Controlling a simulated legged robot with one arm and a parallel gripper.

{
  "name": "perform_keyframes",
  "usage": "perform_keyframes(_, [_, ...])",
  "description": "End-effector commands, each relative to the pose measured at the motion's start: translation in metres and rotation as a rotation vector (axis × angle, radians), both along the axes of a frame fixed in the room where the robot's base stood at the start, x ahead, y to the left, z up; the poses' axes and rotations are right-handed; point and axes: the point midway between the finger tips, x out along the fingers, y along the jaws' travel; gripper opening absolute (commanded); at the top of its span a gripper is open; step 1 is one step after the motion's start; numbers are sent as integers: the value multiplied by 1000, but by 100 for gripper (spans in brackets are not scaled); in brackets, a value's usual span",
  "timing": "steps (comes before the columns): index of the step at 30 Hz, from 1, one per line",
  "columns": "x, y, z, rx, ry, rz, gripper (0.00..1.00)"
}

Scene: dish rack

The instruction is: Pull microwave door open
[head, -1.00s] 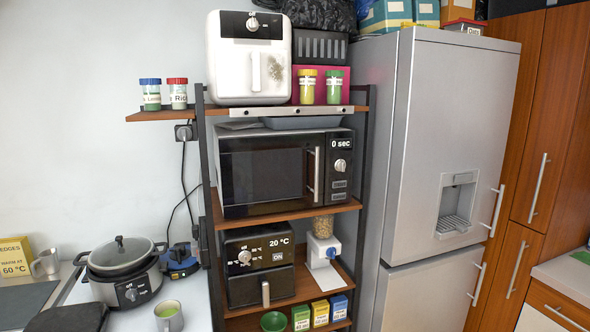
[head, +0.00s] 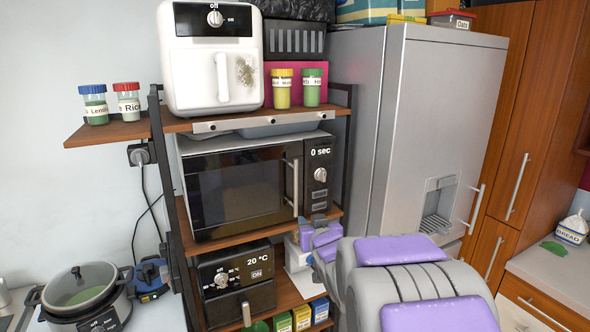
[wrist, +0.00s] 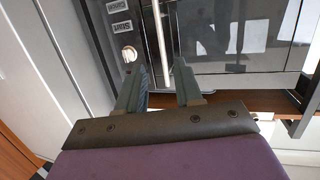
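The black microwave (head: 240,190) stands on the middle rack shelf with its door shut. Its silver vertical handle (head: 295,185) is at the door's right edge, beside a control panel (head: 319,175) reading "0 sec". My grey and purple arm reaches in from the lower right, with its end just below and right of the handle; the fingers are hard to make out there. In the wrist view, my gripper (wrist: 160,85) is open, with two grey fingers apart and nothing between them. The handle (wrist: 163,35) lies ahead, lined up with the gap. I cannot tell the remaining distance.
A white air fryer (head: 212,60) and jars stand on the shelf above. A black oven (head: 236,282) and a white dispenser (head: 299,255) are on the shelf below. The dark rack post (head: 344,155) and grey fridge (head: 430,130) bound the right side.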

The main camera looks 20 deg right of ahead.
Motion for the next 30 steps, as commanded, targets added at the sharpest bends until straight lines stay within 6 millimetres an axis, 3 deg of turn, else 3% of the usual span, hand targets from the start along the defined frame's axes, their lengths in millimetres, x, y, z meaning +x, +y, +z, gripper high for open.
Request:
perform_keyframes(3, [13,-10,26,-10,-110,23,35])
perform_keyframes(7, [20,-13,38,-15,-172,41,35])
perform_keyframes(14, [38,-16,41,-18,-191,47,35])
perform_keyframes(30, [119,-29,40,-17,-187,45,35])
